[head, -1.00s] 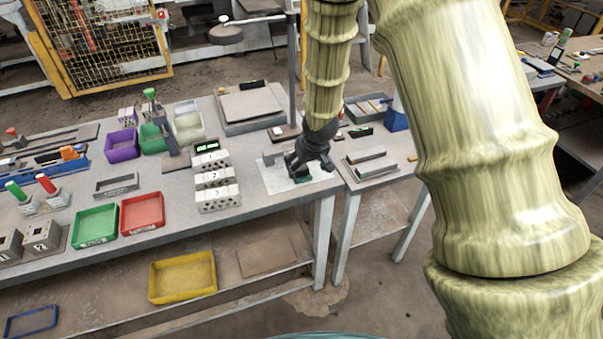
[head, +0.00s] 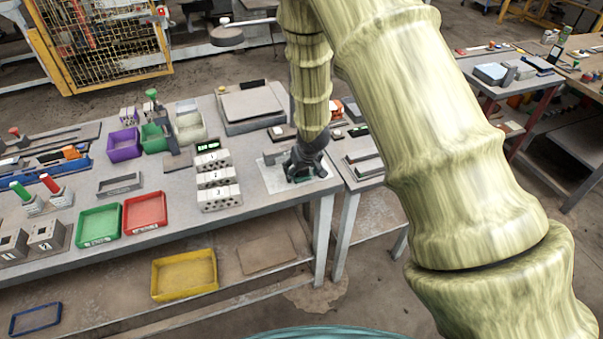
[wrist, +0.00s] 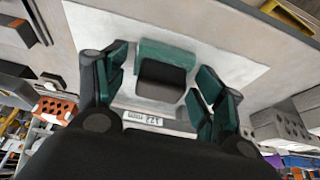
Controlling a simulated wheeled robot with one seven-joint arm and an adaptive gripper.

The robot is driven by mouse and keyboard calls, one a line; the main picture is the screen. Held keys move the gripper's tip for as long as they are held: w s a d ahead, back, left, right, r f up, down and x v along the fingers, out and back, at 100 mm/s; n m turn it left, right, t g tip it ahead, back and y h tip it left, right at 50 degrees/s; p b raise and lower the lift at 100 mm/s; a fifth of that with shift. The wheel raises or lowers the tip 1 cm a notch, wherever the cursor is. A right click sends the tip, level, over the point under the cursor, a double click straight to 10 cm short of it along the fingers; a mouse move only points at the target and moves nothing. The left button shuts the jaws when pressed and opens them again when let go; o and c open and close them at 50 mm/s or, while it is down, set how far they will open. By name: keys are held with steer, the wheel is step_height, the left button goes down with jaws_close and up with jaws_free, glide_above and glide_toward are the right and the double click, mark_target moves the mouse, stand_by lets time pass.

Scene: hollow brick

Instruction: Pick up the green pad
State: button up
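The green pad (wrist: 168,50) shows in the wrist view as a teal block with a dark grey face, over a pale plate (wrist: 240,70). My gripper (wrist: 162,82) is open, with one teal-lined finger to the left of the pad and one to the right. Gaps show on both sides, so neither finger appears to touch it. In the head view, my gripper (head: 305,172) is low over the pale plate near the table's right end. It hides most of the pad there.
Numbered hollow blocks (head: 217,177) stand left of my gripper on the grey table (head: 270,211). A red tray (head: 144,213) and a green tray (head: 99,225) lie farther left. A grey platform (head: 250,107) stands behind. A second table (head: 365,180) adjoins at the right.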

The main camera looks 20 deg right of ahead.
steer(key=c, duration=0.6)
steer(key=shift+c, duration=0.2)
steer(key=shift+r+b, duration=0.65)
steer(key=shift+r, duration=0.95)
steer(key=s+a+r+b, duration=0.1)
steer(key=s+a+b, duration=0.1)
steer(key=s, duration=0.5)
steer(key=s+a+b, duration=0.3)
steer(key=s, duration=0.5)
steer(key=shift+a+r, duration=0.15)
steer(key=shift+r, duration=0.25)
steer(key=shift+o, duration=0.7)
steer(key=shift+f, duration=0.1)
steer(key=shift+c, duration=0.3)
